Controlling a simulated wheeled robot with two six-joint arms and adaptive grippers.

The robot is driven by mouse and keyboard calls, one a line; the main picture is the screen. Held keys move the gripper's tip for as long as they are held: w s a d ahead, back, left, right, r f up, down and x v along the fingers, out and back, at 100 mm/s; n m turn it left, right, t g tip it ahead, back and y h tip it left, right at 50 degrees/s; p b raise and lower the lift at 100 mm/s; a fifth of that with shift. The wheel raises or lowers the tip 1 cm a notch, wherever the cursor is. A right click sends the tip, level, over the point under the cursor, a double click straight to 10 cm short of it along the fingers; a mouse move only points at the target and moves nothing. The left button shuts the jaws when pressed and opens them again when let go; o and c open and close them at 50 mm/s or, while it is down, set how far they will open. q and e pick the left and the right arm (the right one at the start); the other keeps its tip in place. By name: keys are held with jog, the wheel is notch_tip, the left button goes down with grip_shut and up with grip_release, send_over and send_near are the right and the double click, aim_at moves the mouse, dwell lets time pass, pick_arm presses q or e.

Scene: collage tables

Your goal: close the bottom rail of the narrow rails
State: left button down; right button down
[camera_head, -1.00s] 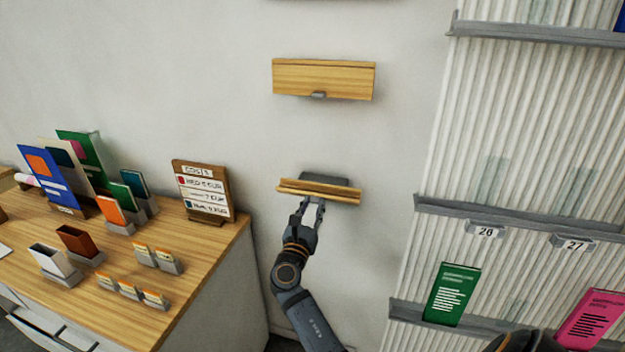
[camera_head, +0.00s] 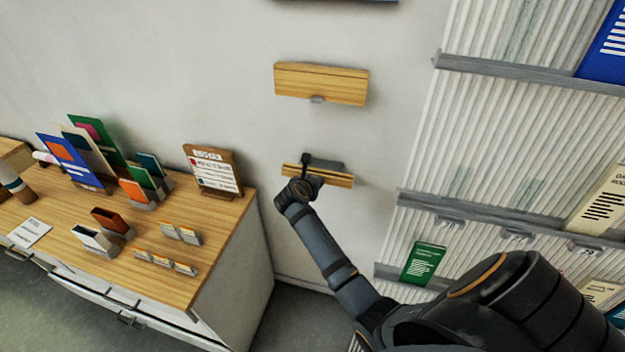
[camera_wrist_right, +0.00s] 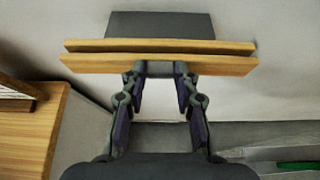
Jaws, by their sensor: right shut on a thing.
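The bottom narrow rail (camera_head: 335,180) is a light wooden bar low on the white wall. It stands open, with a dark grey plate behind it; the wrist view shows its two wooden edges (camera_wrist_right: 90,62) with a gap between them. My right gripper (camera_head: 304,180) is in front of the rail. In the wrist view my right gripper (camera_wrist_right: 161,72) is shut on the small grey handle at the rail's lower front edge. My arm partly hides the rail in the head view. My left gripper is not in view.
An upper wooden rail (camera_head: 320,85) hangs shut above on the same wall. A wooden-topped cabinet (camera_head: 205,262) with a sign (camera_head: 213,172) and card holders stands at the left. A ribbed rack (camera_head: 500,140) with grey ledges is at the right. The wall between is bare.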

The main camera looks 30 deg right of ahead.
jog(key=shift+r, duration=0.1)
dwell(0.5)
jog(key=c, duration=1)
grip_release()
jog(key=shift+w+d, duration=0.1)
jog(key=v, duration=0.7)
jog(key=shift+r, duration=0.25)
